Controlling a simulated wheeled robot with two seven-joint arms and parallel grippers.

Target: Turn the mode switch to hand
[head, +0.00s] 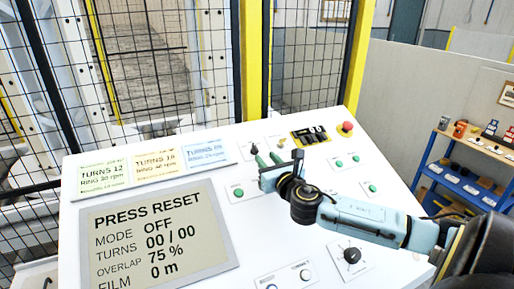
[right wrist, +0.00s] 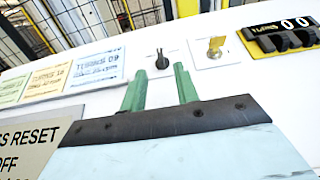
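The white sloping panel (head: 150,182) carries a display (head: 158,237) that reads PRESS RESET and MODE OFF. A small black lever switch (right wrist: 162,60) stands on a white plate at the panel's upper middle. It also shows in the head view (head: 254,149); its label is too small to read, so I cannot confirm it is the mode switch. My right gripper (head: 267,158) is open, with two green fingers apart and empty. In the right wrist view the gripper (right wrist: 160,78) points at the black switch, which appears between and just beyond the fingertips. My left gripper is out of view.
A yellow key switch (right wrist: 216,47) and a turns counter (head: 309,135) sit right of the black switch. Three cards (head: 156,165) lie left. A mesh fence stands behind.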

